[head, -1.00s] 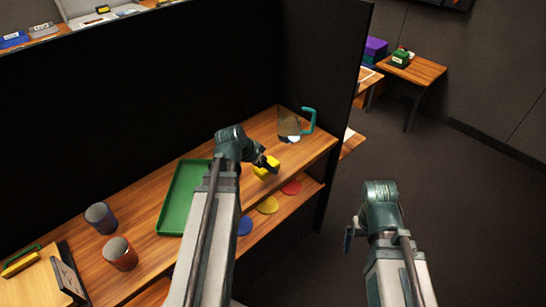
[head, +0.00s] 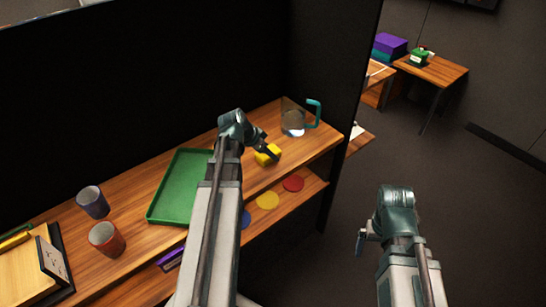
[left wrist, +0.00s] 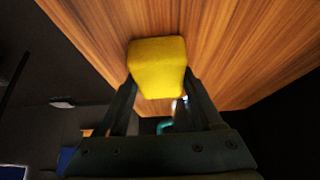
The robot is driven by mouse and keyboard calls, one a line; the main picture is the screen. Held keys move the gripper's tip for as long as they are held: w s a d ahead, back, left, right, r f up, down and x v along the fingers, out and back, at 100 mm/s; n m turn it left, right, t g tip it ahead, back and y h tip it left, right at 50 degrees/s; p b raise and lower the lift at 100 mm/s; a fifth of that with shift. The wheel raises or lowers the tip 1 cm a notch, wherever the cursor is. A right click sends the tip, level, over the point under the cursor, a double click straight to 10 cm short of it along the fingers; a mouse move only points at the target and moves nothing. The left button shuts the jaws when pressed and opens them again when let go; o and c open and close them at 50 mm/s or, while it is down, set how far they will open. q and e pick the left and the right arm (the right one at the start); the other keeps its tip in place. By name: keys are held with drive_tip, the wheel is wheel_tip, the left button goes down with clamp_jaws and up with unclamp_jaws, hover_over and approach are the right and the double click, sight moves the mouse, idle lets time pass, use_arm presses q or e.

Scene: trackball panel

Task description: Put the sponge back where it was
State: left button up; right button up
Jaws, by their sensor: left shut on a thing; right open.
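The yellow sponge (head: 268,155) is at the wooden shelf's right part in the head view, between the green tray and the pitcher. My left gripper (head: 266,151) is shut on it. In the left wrist view, the sponge (left wrist: 158,68) sits between the two fingertips of my left gripper (left wrist: 158,88), with the wood surface behind it. I cannot tell whether the sponge touches the wood. My right gripper (head: 361,241) is open and empty, over the floor to the right of the shelf.
A green tray (head: 160,215) lies left of the sponge. A clear pitcher with a teal handle (head: 314,113) stands to the right. Two cups (head: 92,202) stand at the left. Blue, yellow and red discs (head: 293,183) lie on the lower shelf. A dark panel (head: 120,90) rises behind.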

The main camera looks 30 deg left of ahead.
use_arm(q)
drive_tip(key=shift+f, duration=0.1)
drive_tip(key=shift+s+a, duration=0.1)
drive_tip(key=shift+f, duration=0.1)
drive_tip(key=o, duration=1.2)
drive_tip(key=shift+r, duration=0.2)
drive_tip(key=p+v, duration=1)
drive_tip(key=v, duration=0.2)
